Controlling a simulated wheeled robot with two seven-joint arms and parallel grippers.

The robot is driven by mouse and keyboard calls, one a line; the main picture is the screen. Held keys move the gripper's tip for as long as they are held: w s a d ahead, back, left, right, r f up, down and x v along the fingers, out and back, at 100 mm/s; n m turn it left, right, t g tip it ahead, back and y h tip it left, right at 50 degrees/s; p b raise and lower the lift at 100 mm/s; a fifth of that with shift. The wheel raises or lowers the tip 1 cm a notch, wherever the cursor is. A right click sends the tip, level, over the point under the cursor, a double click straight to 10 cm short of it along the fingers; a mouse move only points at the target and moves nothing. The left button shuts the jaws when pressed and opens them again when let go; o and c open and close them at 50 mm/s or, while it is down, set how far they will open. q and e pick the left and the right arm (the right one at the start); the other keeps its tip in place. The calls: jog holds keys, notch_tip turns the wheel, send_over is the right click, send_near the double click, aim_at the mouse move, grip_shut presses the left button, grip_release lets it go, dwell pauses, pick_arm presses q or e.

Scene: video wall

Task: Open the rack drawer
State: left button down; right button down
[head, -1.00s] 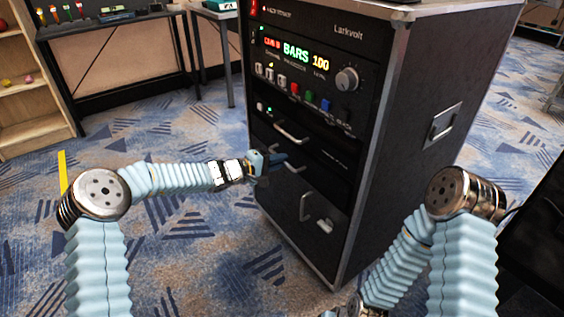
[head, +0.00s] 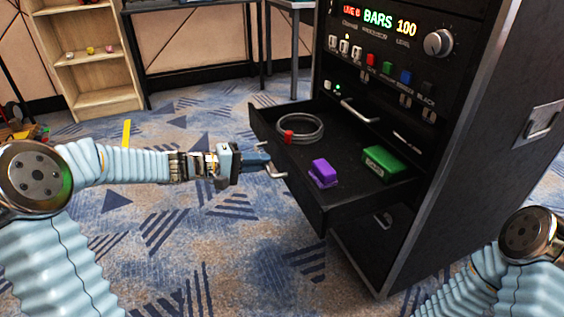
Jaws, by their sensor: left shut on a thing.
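The black rack drawer (head: 306,196) is pulled well out of the tall black rack (head: 440,180). Inside it lie a coiled grey cable (head: 318,124) with a red tie, a purple block (head: 323,171) and a green box (head: 388,160). My left gripper (head: 262,164) is at the drawer's front, shut on the drawer handle (head: 276,171); its fingers partly hide the handle. My right arm shows at the lower right, but its gripper is out of the picture.
The rack's upper panel has a lit display (head: 378,20), a knob (head: 438,42) and coloured buttons. Another handle (head: 360,111) sits just above the open drawer. A wooden shelf (head: 90,60) stands at the back left. Carpet in front of the drawer is clear.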

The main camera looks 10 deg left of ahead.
pick_arm(q)
jog(key=shift+f+v, duration=0.2)
jog(key=shift+v, duration=0.7)
jog(key=shift+f+v, duration=0.15)
jog(key=shift+v, duration=0.75)
jog(key=c, duration=1.2)
grip_release()
jog(key=v, duration=1.4)
jog(key=shift+f, duration=0.1)
jog(key=shift+w, duration=0.1)
